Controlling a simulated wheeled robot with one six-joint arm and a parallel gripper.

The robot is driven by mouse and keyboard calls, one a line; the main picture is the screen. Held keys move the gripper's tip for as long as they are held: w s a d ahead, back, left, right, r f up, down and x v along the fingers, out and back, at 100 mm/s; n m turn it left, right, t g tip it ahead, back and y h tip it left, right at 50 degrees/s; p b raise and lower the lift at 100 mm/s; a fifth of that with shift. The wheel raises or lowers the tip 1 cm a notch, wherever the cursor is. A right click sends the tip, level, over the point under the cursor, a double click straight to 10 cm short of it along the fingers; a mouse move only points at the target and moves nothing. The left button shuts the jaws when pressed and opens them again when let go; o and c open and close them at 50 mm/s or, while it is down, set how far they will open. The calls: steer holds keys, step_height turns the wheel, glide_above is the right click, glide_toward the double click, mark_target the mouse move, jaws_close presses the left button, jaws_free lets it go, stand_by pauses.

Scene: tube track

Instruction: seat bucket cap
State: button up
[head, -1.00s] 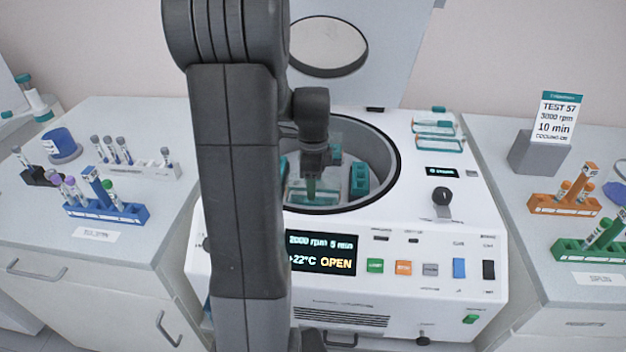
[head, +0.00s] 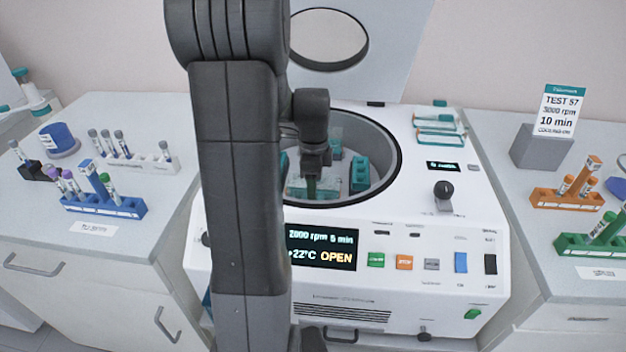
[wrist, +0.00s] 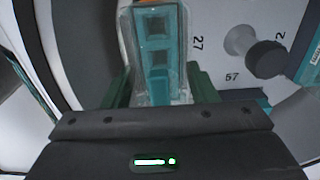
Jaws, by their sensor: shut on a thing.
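My gripper (head: 312,186) reaches down into the open centrifuge bowl (head: 383,185). It is shut on a clear bucket cap, whose see-through wall shows between the green fingers (wrist: 160,90) in the wrist view (wrist: 184,40). A teal bucket with square wells (wrist: 155,55) shows through and beneath the cap. The cap lines up roughly with the bucket; I cannot tell whether it is fully down on it. Another teal bucket (head: 360,174) stands at the right of the bowl. My arm hides the bowl's left part.
Clear teal-edged caps (head: 440,137) lie on the centrifuge deck at the back right. The rotor hub knob (wrist: 265,58) stands right of the held cap. The raised lid (head: 400,50) is behind the bowl. The display (head: 322,248) reads OPEN. Tube racks stand on both side benches.

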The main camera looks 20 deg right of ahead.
steer(key=shift+f, duration=0.25)
steer(key=shift+f, duration=0.3)
stand_by(0.4)
steer(key=o, duration=1.1)
steer(key=shift+c, duration=0.2)
step_height(320, 180, up, 14)
steer(key=shift+f, duration=0.1)
